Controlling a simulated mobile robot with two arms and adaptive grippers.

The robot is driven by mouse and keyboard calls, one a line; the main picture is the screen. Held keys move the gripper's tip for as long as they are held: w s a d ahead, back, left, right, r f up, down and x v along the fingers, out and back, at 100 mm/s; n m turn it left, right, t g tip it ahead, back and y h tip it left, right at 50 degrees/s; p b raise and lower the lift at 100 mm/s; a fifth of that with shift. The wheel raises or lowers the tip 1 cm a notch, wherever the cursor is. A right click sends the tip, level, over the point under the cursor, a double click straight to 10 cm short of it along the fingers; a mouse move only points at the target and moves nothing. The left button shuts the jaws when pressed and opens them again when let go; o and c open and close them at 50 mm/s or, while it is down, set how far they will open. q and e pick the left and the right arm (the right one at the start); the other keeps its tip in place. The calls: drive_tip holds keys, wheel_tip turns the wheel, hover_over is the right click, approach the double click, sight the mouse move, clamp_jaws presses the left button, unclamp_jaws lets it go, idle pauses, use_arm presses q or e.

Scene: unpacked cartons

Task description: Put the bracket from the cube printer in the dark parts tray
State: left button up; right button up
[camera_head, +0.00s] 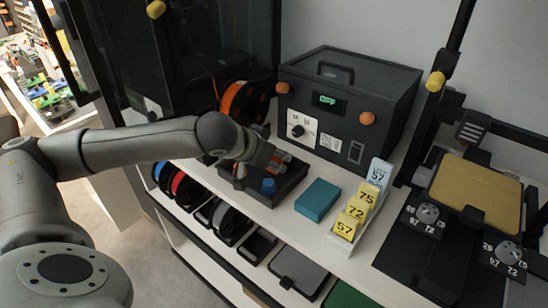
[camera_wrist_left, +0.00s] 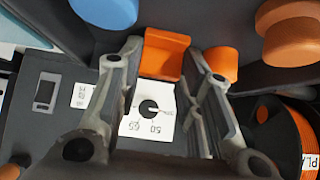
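The orange bracket (camera_wrist_left: 165,55) is an angled piece between the two fingertips of my left gripper (camera_wrist_left: 166,50) in the wrist view. The fingers meet its two sides, so the gripper looks shut on it. In the head view my left gripper (camera_head: 270,158) is over the back part of the dark parts tray (camera_head: 287,187), and the bracket is a small orange patch at its tip. The tray holds a blue round-topped part (camera_head: 268,186), which also shows in the wrist view (camera_wrist_left: 105,10). My gripper hides part of the tray. The right gripper is not in view.
A dark box with a dial and orange knobs (camera_head: 335,110) stands right behind the tray. An orange spool (camera_head: 240,101) is at its left. A teal box (camera_head: 317,199) and yellow number tags (camera_head: 355,212) stand right of the tray. A dark cabinet (camera_head: 225,40) is at the upper left.

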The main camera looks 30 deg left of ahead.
use_arm(q)
drive_tip(key=shift+r, duration=0.1)
drive_tip(key=shift+r, duration=0.15)
drive_tip(key=p+v, duration=0.2)
drive_tip(key=v, duration=1)
drive_tip(key=shift+p, duration=0.35)
